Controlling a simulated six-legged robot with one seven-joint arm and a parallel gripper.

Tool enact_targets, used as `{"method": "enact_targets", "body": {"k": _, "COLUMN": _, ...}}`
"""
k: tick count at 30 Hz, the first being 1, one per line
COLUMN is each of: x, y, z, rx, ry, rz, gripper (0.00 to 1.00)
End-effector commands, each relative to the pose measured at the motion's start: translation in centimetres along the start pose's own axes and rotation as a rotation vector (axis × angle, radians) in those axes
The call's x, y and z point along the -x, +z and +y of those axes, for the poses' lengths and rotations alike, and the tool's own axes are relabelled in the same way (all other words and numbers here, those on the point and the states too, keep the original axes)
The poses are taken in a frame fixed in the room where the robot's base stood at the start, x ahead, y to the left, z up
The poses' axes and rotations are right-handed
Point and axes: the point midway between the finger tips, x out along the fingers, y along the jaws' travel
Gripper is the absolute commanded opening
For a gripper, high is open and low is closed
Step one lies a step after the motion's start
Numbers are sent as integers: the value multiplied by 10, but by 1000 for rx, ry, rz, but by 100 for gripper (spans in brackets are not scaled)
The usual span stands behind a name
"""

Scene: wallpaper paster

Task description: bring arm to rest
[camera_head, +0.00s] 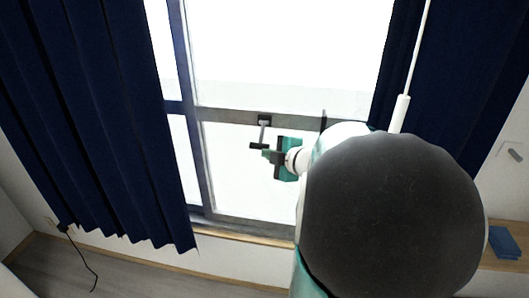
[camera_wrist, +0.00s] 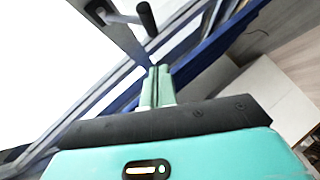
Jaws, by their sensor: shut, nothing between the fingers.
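My gripper (camera_head: 267,153) is in front of the window in the head view, at the end of my arm. In the wrist view its two pale green fingers (camera_wrist: 158,72) lie together, shut with nothing between them. A window handle (camera_head: 263,130) with a dark grip is on the frame bar close by. It also shows at the top of the wrist view (camera_wrist: 147,18), apart from the fingertips there. Whether the gripper touches it cannot be told in the head view. My arm's large dark rounded part hides much of the lower right of the head view.
The window frame (camera_head: 232,117) stands ahead with bright glass. A dark blue curtain (camera_head: 110,110) hangs at left and another (camera_head: 450,90) at right. A blue item (camera_head: 504,243) lies on a wooden surface at right. A black cord (camera_head: 85,262) is on the floor at left.

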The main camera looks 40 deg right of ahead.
Motion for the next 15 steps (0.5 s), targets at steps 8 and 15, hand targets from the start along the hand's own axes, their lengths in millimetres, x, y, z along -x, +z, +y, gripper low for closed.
{"method": "enact_targets", "body": {"k": 8, "x": 48, "y": 1, "z": -5, "rx": 0, "ry": 2, "rz": -2, "gripper": 0}}
{"method": "enact_targets", "body": {"k": 15, "x": 59, "y": 1, "z": -8, "rx": -2, "ry": 0, "rz": -1, "gripper": 0}}
